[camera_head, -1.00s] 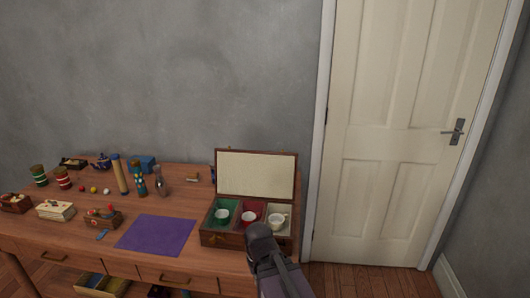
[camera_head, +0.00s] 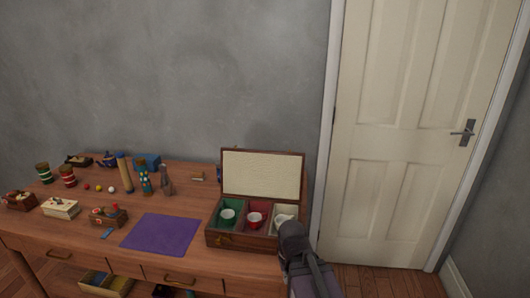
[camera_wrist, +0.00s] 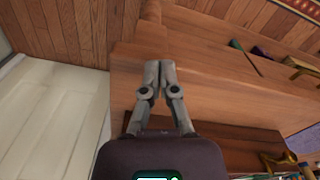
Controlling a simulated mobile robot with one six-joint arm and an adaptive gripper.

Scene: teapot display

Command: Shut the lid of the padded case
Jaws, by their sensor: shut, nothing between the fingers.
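The padded case (camera_head: 212,238) stands at the right end of the table. Its lid (camera_head: 262,174) is open, upright at the back, with a cream padded inside. The case has green, red and cream compartments. A white cup (camera_head: 227,215) sits in the green one, a red-and-white cup (camera_head: 255,219) in the red one, and a white cup (camera_head: 284,218) in the cream one, partly hidden by my arm. My gripper (camera_wrist: 160,66) is shut and empty in the wrist view, over brown wood. In the head view my arm covers the case's front right corner; the fingertips are hidden.
A purple mat (camera_head: 160,233) lies left of the case. Jars, small boxes, bottles and little balls crowd the table's left half. Drawers with brass handles run along the table's front. A white door (camera_head: 400,140) is on the right.

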